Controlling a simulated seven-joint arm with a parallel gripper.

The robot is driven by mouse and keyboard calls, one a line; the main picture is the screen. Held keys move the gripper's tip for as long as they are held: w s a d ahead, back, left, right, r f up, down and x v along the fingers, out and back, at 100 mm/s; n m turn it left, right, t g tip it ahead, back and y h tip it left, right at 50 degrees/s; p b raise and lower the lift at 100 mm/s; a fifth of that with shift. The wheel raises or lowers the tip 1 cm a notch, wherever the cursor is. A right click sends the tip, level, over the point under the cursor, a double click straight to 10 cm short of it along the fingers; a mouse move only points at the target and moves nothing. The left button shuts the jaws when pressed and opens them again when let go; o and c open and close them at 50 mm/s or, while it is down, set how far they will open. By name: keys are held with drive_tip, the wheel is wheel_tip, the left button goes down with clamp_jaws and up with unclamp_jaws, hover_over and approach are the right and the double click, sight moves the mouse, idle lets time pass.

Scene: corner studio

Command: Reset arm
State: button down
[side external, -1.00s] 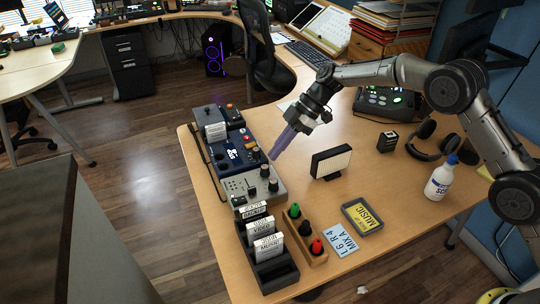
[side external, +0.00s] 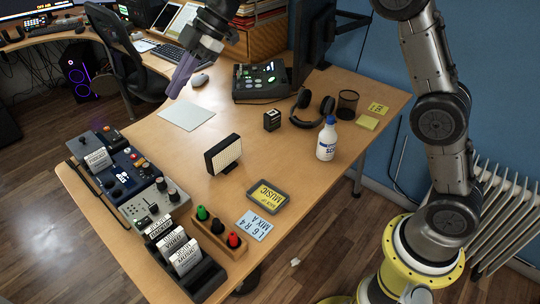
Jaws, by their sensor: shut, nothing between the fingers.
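My gripper (side external: 184,75), with long purple fingers, is shut and empty. It hangs in the air at the upper middle of the side view, above the back left part of the wooden desk (side external: 262,150). Its fingers point down and to the left. Nothing touches it. My arm rises from its base at the lower right and passes out of the top of the picture, so part of it is hidden.
A mixer (side external: 155,200) and card rack (side external: 200,278) line the left edge. A light panel (side external: 223,154), tray (side external: 267,197), bottle (side external: 326,140), headphones (side external: 312,108) and console (side external: 260,80) stand on the desk. A monitor (side external: 312,40) and radiator (side external: 505,205) are nearby.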

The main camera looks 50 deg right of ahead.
drive_tip(key=s+d+r+m+t+h, duration=0.1)
drive_tip(key=s+d+r+m+h, duration=0.25)
drive_tip(key=s, duration=0.75)
drive_tip(key=s+d+r+m+t, duration=0.2)
drive_tip(key=s+d+r+m, duration=0.15)
drive_tip(key=s+d, duration=0.45)
drive_tip(key=s+d+f+m+h, duration=0.2)
drive_tip(key=s+f+m, duration=0.3)
drive_tip(key=s, duration=0.3)
drive_tip(key=s+d+f+m+h, duration=0.1)
drive_tip(key=s+d+f+m, duration=0.3)
drive_tip(key=s, duration=0.5)
wheel_tip(320, 180, down, 2)
drive_tip(key=shift+s+d+f+m+h, duration=0.15)
drive_tip(key=shift+s+m+h, duration=0.2)
drive_tip(key=shift+m, duration=0.75)
